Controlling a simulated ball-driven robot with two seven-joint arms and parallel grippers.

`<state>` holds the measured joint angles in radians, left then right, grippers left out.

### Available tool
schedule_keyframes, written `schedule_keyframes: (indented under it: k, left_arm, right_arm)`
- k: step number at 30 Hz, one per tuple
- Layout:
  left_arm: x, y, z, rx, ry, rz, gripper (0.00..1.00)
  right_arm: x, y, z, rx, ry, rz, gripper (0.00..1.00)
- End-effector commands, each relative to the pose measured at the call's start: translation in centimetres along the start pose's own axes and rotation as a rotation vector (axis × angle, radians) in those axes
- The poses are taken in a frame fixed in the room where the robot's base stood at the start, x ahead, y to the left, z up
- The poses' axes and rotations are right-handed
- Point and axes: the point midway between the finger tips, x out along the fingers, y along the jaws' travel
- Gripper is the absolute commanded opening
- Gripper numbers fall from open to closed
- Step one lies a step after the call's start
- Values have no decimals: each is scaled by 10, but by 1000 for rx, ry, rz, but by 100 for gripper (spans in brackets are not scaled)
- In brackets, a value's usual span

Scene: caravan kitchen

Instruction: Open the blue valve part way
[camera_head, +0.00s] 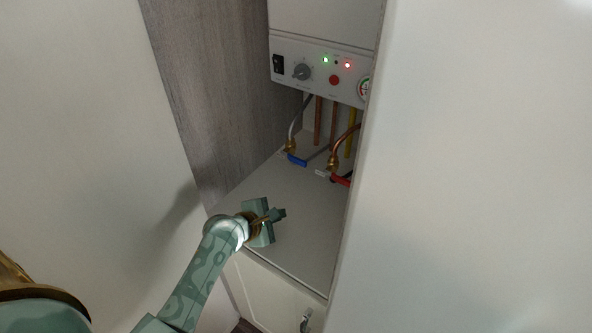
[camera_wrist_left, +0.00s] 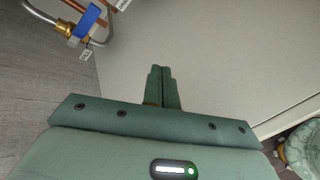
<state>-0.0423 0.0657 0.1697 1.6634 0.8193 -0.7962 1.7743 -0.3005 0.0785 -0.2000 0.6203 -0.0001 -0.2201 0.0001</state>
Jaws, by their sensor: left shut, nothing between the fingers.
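The blue valve (camera_head: 296,160) is a short blue lever on a brass fitting, low at the back left of the cupboard under the boiler panel. Its blue lever also shows at the upper left of the left wrist view (camera_wrist_left: 90,22), with a small white tag hanging by it. My left gripper (camera_head: 281,213) is shut and empty over the cupboard floor, in front of the valve and apart from it. Its closed fingers also show in the left wrist view (camera_wrist_left: 162,75). My right gripper is not seen.
A red-handled valve (camera_head: 341,180) sits right of the blue one. Copper pipes (camera_head: 318,120) rise behind them to a boiler panel (camera_head: 318,70) with lit green and red lamps. A white panel (camera_head: 470,170) bounds the opening on the right. The shelf floor (camera_head: 300,225) is clear.

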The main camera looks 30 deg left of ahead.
Motion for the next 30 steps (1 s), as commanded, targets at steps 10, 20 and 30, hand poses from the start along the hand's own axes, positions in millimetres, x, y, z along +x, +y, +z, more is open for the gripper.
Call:
schedule_keyframes:
  k: [10, 20, 30]
  left_arm:
    - [39, 58, -15, -974, -150, 166, 0]
    - [95, 67, -14, -975, -150, 165, 0]
    - [120, 97, 4, -970, -152, 167, 0]
  right_arm:
    - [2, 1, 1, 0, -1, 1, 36]
    - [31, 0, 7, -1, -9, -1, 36]
    - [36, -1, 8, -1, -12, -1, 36]
